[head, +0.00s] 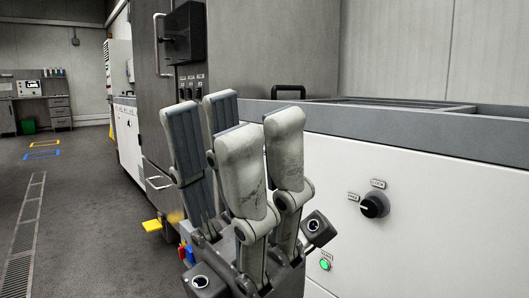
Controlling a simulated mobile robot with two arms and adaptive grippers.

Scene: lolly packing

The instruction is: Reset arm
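My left gripper (231,114) stands in the middle of the head view with its several pale, worn fingers pointing up. The fingers on its left side show dark pads and stand apart from those on its right side. It is open and I see nothing held between the fingers. Its dark base is at the bottom of the view. My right gripper is not in view. No lollies show.
A white machine (429,225) with a grey top edge, a black knob (374,205) and a green button (325,264) stands right behind the gripper. A tall grey cabinet (149,90) stands behind it. Open floor (82,215) lies left, with a workbench (38,103) far back.

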